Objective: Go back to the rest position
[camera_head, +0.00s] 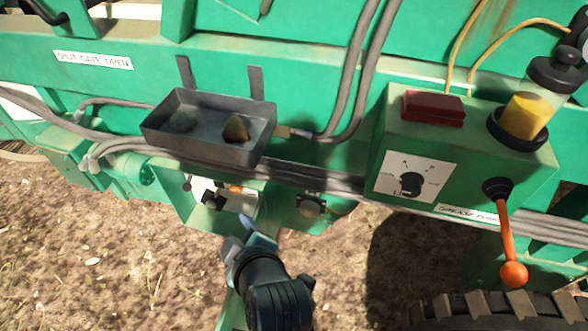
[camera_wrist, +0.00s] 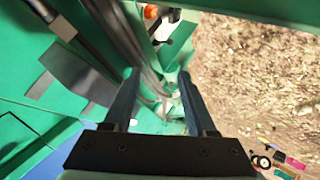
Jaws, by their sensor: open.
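My gripper (camera_head: 257,233) is at the lower middle of the head view, just in front of the green machine's lower edge and below the grey tray. In the wrist view my gripper (camera_wrist: 158,78) has its two fingers apart with nothing between them. Beyond the fingertips are green machine parts and dark hoses. No touch between the fingers and the machine can be made out.
At right stands a green grease pump box (camera_head: 465,165) with an orange-knobbed lever (camera_head: 507,240). A tyre (camera_head: 500,312) is lower right. Bare ground lies below.

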